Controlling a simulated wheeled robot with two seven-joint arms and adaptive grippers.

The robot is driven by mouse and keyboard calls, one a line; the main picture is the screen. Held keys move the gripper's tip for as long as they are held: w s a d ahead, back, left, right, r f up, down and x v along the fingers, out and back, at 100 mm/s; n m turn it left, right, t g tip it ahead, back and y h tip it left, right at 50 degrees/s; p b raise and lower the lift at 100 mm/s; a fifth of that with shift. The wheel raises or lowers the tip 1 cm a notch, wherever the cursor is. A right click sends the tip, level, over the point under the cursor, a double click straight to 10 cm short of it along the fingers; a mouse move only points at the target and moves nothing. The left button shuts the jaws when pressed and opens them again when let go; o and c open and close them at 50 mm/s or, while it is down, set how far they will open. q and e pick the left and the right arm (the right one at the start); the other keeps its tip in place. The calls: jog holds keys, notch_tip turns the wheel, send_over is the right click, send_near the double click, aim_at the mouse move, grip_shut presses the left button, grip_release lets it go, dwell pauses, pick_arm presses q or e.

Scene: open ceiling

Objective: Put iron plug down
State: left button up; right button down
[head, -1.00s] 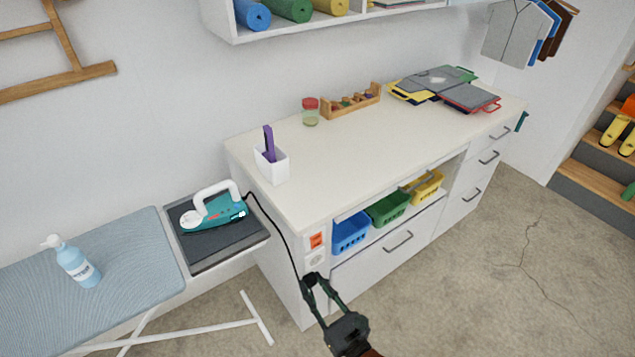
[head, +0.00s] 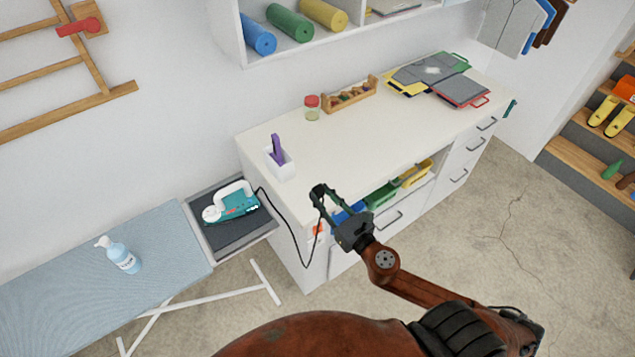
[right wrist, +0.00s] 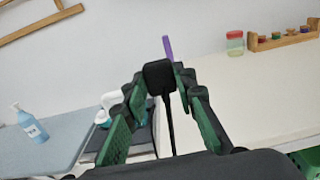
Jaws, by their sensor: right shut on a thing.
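My right gripper (head: 322,193) is shut on the iron plug, a small black block (right wrist: 159,77) that sits between the green-padded fingertips in the right wrist view. The plug is raised to about the height of the white counter top (head: 400,115), near its front left corner. The black cord (head: 288,221) hangs from it in a loop and runs to the teal and white iron (head: 232,203). The iron rests on the dark end tray (head: 240,234) of the ironing board. My left gripper is not in view.
A white cup with a purple item (head: 281,162) stands on the counter's left end. A jar (head: 312,107), a wooden rack (head: 350,95) and folders (head: 440,78) stand further back. The counter's middle is clear. An orange socket (head: 317,229) is on the cabinet side.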

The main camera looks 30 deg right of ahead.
jog(key=w+d+f+b, duration=0.1)
jog(key=w+d+f, duration=0.1)
jog(key=w+f, duration=0.1)
jog(key=w+d+f+b, duration=0.2)
jog(key=w+f, duration=0.1)
jog(key=w, duration=0.1)
jog(key=w+d+f+b, duration=0.2)
jog(key=w+f, duration=0.1)
jog(key=w, duration=0.1)
jog(key=shift+w+d, duration=0.15)
jog(key=shift+d, duration=0.2)
jog(key=shift+w+d+f, duration=0.15)
jog(key=shift+w+f, duration=0.05)
jog(key=shift+f, duration=0.15)
notch_tip(320, 180, down, 3)
jog(key=shift+w+f+b, duration=0.15)
jog(key=shift+b, duration=1)
jog(key=shift+f+b, duration=0.6)
jog(key=c, duration=1.6)
grip_release()
